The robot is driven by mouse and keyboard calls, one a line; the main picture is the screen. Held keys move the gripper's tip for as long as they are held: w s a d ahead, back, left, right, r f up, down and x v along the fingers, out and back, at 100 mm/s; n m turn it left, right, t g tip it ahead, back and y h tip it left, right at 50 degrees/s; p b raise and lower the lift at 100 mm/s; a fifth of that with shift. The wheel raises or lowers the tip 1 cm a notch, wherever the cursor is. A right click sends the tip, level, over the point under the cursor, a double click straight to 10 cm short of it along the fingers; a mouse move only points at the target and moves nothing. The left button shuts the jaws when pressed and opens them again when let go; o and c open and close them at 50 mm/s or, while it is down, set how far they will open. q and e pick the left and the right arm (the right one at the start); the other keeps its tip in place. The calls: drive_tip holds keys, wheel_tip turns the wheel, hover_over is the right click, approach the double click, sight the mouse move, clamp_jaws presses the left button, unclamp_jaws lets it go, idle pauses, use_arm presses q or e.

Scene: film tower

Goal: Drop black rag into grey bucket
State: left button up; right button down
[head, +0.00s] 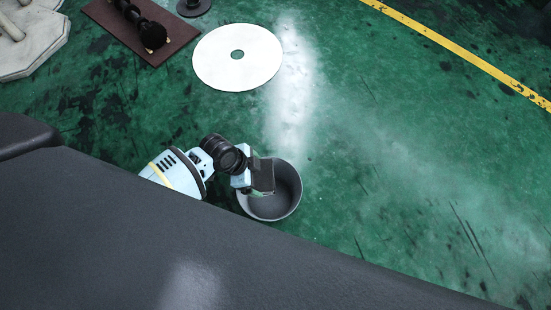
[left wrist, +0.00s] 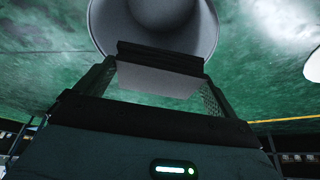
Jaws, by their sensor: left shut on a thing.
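The grey bucket (head: 290,187) stands on the green floor in the middle of the head view, its round mouth facing up. My left gripper (head: 259,176) is over the left part of the bucket's mouth and hides part of it. In the left wrist view the grey bucket (left wrist: 206,28) is at the top, beyond the fingers. The gripper is shut on a dark, flat, folded thing, which looks like the black rag (left wrist: 160,54), between its mesh-sided fingers. The bucket's bottom is partly hidden. My right gripper does not show.
A white disc (head: 215,58) with a centre hole lies on the floor behind the bucket. A brown board (head: 110,22) with dark round parts lies at the upper left, near a pale slab (head: 40,45). A yellow line (head: 460,48) crosses the upper right. The floor right of the bucket is clear.

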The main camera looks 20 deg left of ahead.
use_arm(q)
drive_tip(key=shift+d, duration=0.2)
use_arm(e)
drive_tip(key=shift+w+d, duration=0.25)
use_arm(q)
drive_tip(key=shift+f, duration=0.1)
wheel_tip(320, 180, down, 6)
drive_tip(key=b, duration=0.5)
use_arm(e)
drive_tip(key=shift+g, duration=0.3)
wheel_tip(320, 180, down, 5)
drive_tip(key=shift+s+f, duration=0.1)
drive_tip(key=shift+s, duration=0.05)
use_arm(q)
drive_tip(key=o, duration=0.6)
drive_tip(key=shift+c, duration=0.2)
drive_tip(key=shift+o, duration=0.3)
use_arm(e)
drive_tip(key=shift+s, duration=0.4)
use_arm(q)
drive_tip(key=p+v, duration=0.4)
drive_tip(key=v, duration=0.4)
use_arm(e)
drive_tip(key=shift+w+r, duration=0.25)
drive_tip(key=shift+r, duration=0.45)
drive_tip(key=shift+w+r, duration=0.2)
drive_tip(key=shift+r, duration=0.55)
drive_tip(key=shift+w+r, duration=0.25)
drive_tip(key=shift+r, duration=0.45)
